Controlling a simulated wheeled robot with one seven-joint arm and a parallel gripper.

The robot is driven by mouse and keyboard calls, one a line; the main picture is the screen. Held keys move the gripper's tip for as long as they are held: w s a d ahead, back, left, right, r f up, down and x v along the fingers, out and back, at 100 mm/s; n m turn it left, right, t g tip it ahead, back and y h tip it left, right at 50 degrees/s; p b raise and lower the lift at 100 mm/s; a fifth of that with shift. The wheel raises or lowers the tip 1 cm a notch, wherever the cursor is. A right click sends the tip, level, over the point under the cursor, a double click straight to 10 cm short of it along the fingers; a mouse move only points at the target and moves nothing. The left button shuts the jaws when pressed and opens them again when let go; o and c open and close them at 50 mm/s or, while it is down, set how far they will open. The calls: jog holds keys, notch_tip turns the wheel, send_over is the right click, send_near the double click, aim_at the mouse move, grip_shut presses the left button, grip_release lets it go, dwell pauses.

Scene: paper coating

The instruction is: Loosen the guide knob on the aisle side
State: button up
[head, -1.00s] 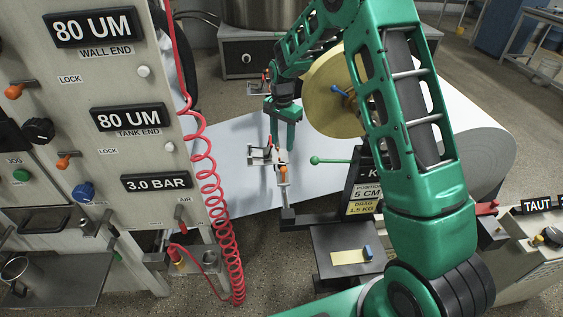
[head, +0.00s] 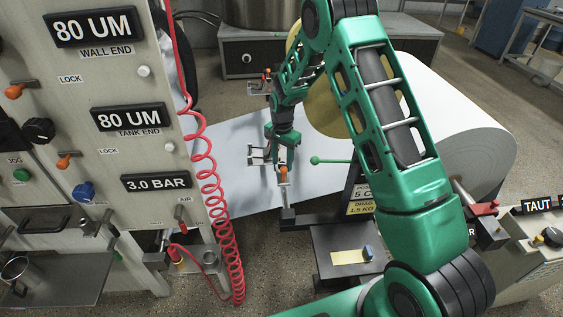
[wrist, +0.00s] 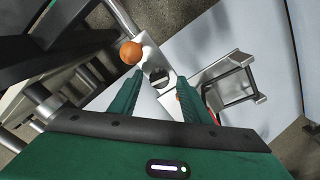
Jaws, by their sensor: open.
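The near edge guide is a silver bracket (wrist: 158,70) on a bar beside the white web, with an orange knob (head: 283,173). In the wrist view an orange ball-shaped knob (wrist: 131,53) stands just beyond and left of my left fingertip. My gripper (wrist: 160,82) is open, its two green fingers reaching over the bracket. In the head view my gripper (head: 280,155) is right above the guide and hides part of it. A bit of orange and red shows by the right finger in the wrist view. I cannot tell whether a finger touches the bracket.
A second guide with an orange knob (head: 267,73) stands at the web's far side. A green-ball lever (head: 315,160) is right of my gripper. A red coiled hose (head: 212,190) hangs left, by the control panel (head: 130,90). A large white roll (head: 455,115) lies right.

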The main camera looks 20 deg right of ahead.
jog(key=c, duration=1)
jog(key=shift+c, duration=0.2)
jog(key=shift+n, duration=0.3)
jog(key=n, duration=0.4)
jog(key=shift+w+a, duration=0.1)
jog(key=shift+a, duration=0.05)
jog(key=n, duration=0.5)
jog(key=shift+r, duration=0.1)
jog(key=n, duration=0.4)
jog(key=shift+a, duration=0.1)
jog(key=shift+n, duration=2.1)
